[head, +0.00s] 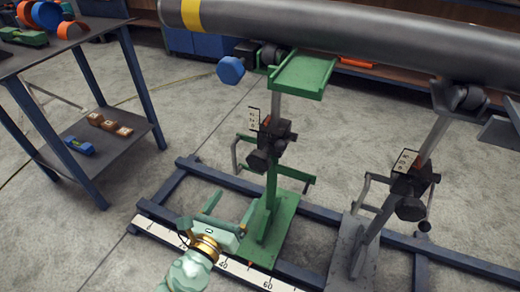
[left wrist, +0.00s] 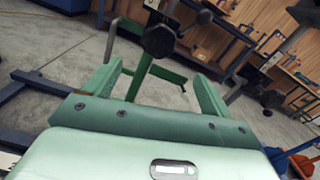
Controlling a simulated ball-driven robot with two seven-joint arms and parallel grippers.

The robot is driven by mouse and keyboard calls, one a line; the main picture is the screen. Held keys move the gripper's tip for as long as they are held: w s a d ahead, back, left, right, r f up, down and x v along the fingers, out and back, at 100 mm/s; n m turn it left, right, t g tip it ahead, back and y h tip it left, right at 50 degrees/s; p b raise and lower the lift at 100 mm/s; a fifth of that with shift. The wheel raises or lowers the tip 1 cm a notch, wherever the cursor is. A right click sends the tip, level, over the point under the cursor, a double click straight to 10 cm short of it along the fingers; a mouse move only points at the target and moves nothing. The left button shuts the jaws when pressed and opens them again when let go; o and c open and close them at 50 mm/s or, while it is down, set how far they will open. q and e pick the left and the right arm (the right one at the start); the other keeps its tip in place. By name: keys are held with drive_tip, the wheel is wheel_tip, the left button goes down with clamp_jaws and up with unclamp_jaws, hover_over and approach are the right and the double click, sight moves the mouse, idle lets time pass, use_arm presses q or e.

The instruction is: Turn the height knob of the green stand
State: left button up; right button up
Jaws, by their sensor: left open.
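The green stand (head: 271,200) rises from a green foot plate in the head view, with a green top plate under the pipe. A black knob (head: 259,160) sits on the dark clamp halfway up its post; I take it as the height knob. It also shows in the left wrist view (left wrist: 158,40), beyond the fingers. My left gripper (head: 231,208), pale green, is open and empty, below and to the left of the knob, apart from it. In the left wrist view the knob lies roughly between the two fingers. My right gripper is not seen.
A large grey pipe (head: 350,34) with a yellow band crosses overhead. A grey stand (head: 352,262) is at the right. A blue knob (head: 230,70) sticks out near the green top plate. A dark base frame with a scale strip (head: 256,274) lies below. A shelf cart (head: 100,138) is left.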

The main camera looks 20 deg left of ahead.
use_arm(q)
approach(257, 166)
drive_tip(key=w, duration=1.1)
drive_tip(key=shift+d+b, duration=0.1)
drive_tip(key=shift+b, duration=0.3)
drive_tip(key=shift+w+r, duration=0.15)
drive_tip(key=shift+w, duration=0.55)
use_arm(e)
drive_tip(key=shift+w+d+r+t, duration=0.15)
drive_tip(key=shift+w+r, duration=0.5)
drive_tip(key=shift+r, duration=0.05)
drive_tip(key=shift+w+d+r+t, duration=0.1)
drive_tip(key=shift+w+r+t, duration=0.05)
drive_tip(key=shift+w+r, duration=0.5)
use_arm(q)
drive_tip(key=c, duration=1)
